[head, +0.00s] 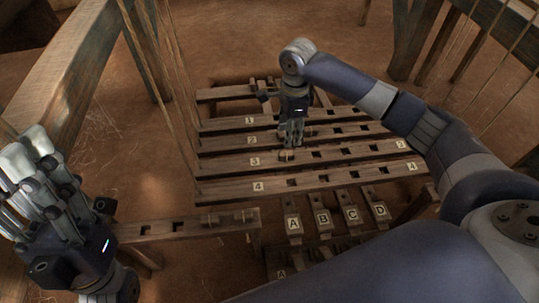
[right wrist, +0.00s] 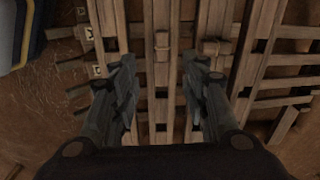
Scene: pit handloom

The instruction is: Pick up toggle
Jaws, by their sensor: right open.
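Small wooden blocks that look like toggles sit on the slotted bars. One toggle (head: 286,155) is on bar 3, just below my right gripper (head: 291,143) in the head view. In the right wrist view one toggle (right wrist: 161,48) lies ahead between the fingers, and another block (right wrist: 217,46) sits on a bar to its right. My right gripper (right wrist: 166,95) is open and empty, pointing down over the bars. My left gripper (head: 32,155) is at the left, fingers up, away from the bars; its opening is unclear.
Numbered bars (head: 235,187) with square slots lie across the pit. Lettered pieces A to D (head: 322,218) stand in front of them. A wooden rail (head: 150,231) with slots and small blocks is at lower left. Frame posts (head: 60,75) and hanging cords (head: 165,70) stand around.

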